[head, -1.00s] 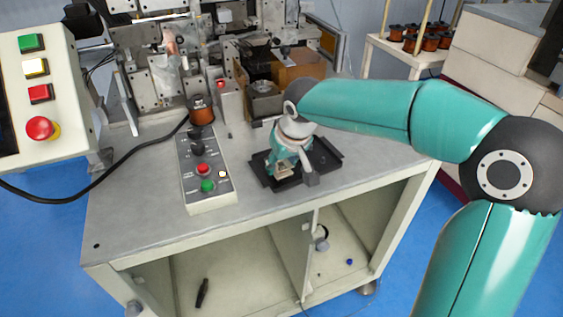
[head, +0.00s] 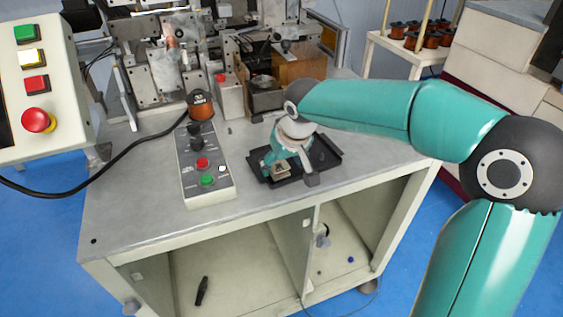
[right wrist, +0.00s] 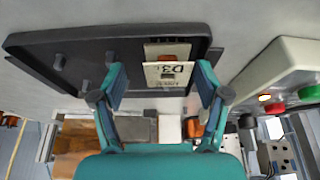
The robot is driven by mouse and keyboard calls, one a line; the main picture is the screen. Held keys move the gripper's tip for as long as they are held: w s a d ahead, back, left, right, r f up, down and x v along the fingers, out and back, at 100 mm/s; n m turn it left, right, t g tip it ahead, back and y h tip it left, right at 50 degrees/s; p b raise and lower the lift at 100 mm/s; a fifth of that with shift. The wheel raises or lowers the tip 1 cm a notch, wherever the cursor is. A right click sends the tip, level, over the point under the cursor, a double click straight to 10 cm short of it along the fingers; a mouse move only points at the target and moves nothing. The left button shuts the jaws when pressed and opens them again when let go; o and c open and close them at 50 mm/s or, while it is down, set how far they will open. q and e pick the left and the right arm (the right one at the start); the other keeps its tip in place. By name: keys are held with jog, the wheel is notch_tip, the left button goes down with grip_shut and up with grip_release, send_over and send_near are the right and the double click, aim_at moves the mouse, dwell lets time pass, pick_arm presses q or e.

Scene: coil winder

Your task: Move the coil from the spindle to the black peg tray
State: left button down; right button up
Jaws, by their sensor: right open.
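The coil (right wrist: 167,60) has cream end plates with dark printing and a reddish-brown band between them. It sits at the black peg tray (head: 328,150), and in the head view a cream part of it (head: 281,171) shows under my right gripper. My right gripper (head: 288,175) is open over the tray. In the right wrist view its fingers (right wrist: 160,88) stand on both sides of the coil, with gaps. The tray (right wrist: 30,45) shows bare dark pegs at left. I cannot make out the spindle clearly. My left gripper is out of view.
A control box (head: 208,185) with buttons stands left of the tray. A dark-topped copper-coloured spool (head: 200,106) stands behind it. The winding machine (head: 170,70) fills the back. The table front (head: 200,215) is clear. A side shelf (head: 395,50) holds several spools.

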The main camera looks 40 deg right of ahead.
jog(key=v, duration=1.2)
jog(key=shift+a+f, duration=0.1)
